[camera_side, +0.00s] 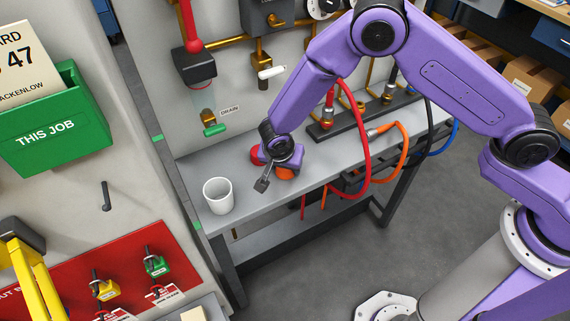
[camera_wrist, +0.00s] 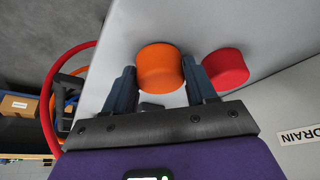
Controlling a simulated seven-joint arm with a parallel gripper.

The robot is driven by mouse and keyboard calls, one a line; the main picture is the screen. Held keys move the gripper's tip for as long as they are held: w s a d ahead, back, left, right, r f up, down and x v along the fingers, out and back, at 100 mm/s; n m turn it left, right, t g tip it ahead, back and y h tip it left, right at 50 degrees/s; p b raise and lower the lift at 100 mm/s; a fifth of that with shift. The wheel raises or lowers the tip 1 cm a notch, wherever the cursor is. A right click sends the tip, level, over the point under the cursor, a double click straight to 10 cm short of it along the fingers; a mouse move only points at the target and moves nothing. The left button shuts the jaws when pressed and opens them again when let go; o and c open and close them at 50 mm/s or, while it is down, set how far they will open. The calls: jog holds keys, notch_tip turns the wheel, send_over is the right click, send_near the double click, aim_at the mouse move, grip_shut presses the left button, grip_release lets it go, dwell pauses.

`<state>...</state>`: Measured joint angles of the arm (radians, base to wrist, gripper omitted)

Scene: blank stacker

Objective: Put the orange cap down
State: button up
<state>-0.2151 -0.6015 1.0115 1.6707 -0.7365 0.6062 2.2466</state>
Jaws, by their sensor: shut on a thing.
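The orange cap (camera_wrist: 160,68) is between the two fingers of my gripper (camera_wrist: 160,82) in the wrist view. The gripper is shut on it. In the side view the orange cap (camera_side: 285,173) shows just under my gripper (camera_side: 277,172), low over the grey bench top (camera_side: 330,160). I cannot tell whether the cap touches the bench. A red cap (camera_wrist: 226,68) is beside the right finger in the wrist view. In the side view the red cap (camera_side: 257,155) is partly hidden behind my gripper.
A white cup (camera_side: 218,195) stands on the bench to the left of my gripper. A red hose (camera_side: 362,140) and an orange hose (camera_side: 400,150) hang over the bench to the right. A green drain valve (camera_side: 215,129) is on the wall behind.

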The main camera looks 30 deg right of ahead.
jog(key=shift+f, duration=0.3)
jog(key=o, duration=1)
jog(key=shift+r, duration=0.1)
jog(key=v, duration=1.2)
jog(key=shift+r, duration=0.1)
jog(key=s+d+r+n+g+y, duration=0.1)
jog(key=s+d+r+n, duration=0.3)
jog(key=s+d+n, duration=0.3)
jog(key=s+d+r+n+g+y, duration=0.1)
jog(key=s+d+r+n, duration=0.3)
jog(key=s+d+n, duration=0.3)
jog(key=s+d+r+n+g+y, duration=0.1)
jog(key=s+d+r+n, duration=0.3)
jog(key=s+d+n, duration=0.3)
jog(key=shift+s+d+r+n+y, duration=0.1)
jog(key=shift+s+d, duration=0.55)
jog(key=shift+s, duration=0.25)
jog(key=shift+s+d+n+y, duration=0.1)
jog(key=shift+s+d, duration=0.55)
jog(key=shift+s, duration=0.3)
jog(key=shift+s+d+r+n+y, duration=0.1)
jog(key=shift+s+d, duration=0.55)
jog(key=shift+s, duration=0.25)
